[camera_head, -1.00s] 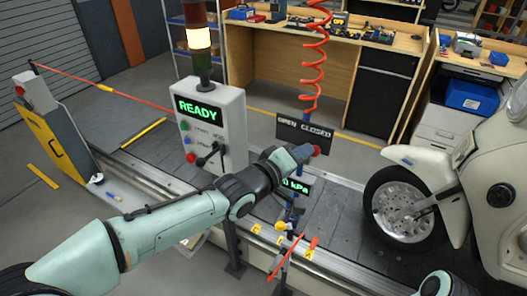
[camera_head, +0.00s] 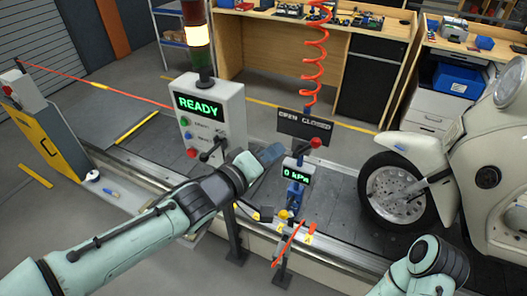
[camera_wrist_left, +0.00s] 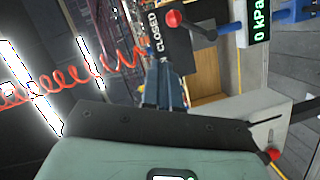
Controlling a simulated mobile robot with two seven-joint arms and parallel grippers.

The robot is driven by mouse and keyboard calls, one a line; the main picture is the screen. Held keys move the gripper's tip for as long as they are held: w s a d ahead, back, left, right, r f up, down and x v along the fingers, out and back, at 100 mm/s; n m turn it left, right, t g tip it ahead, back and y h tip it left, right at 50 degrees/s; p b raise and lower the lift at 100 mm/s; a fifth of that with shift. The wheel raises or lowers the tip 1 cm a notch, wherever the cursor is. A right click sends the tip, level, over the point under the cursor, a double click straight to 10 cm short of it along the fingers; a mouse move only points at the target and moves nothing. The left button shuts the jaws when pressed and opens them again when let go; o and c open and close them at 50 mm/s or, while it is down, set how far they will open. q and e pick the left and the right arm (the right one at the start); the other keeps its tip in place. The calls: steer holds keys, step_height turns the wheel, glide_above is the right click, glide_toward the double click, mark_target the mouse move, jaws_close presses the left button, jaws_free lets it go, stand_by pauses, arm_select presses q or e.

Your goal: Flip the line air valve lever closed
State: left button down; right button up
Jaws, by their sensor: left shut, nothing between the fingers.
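The air valve lever has a red knob (camera_head: 316,143). It points up and right, with the knob at the CLOSED side of the black OPEN CLOSED sign (camera_head: 290,118). The gauge (camera_head: 297,175) below reads 0 kPa. In the left wrist view the red knob (camera_wrist_left: 174,18) is apart from my fingers, and the gauge (camera_wrist_left: 258,22) shows at the upper right. My left gripper (camera_head: 271,154) is shut and empty, left of the lever and in front of the line. Its fingers (camera_wrist_left: 165,90) also show in the left wrist view. Only part of my right arm shows at the lower right.
A grey control box (camera_head: 232,105) reading READY, with a black lever and buttons, stands close left of my left gripper. A red coiled hose (camera_head: 313,60) hangs behind the sign. A cream scooter (camera_head: 470,150) stands on the conveyor (camera_head: 340,205) at right.

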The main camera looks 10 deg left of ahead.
arm_select(q)
steer(key=v, duration=0.2)
steer(key=shift+s+a, duration=0.25)
steer(key=shift+s, duration=0.1)
steer(key=w+a+f+g+y, duration=0.1)
steer(key=a+f+g+y, duration=0.15)
steer(key=f, duration=1.35)
steer(key=w+a+f+g+y, duration=0.1)
steer(key=a+f+g, duration=0.15)
steer(key=f, duration=1.35)
steer(key=s+a+f+m+g+y, duration=0.1)
steer(key=s+f+g, duration=0.7)
steer(key=s+f, duration=1.4)
step_height(320, 180, down, 3)
steer(key=shift+a+r+m+g+y, duration=0.15)
steer(key=shift+a+m+g+y, duration=0.15)
steer(key=shift+a+m+y, duration=0.25)
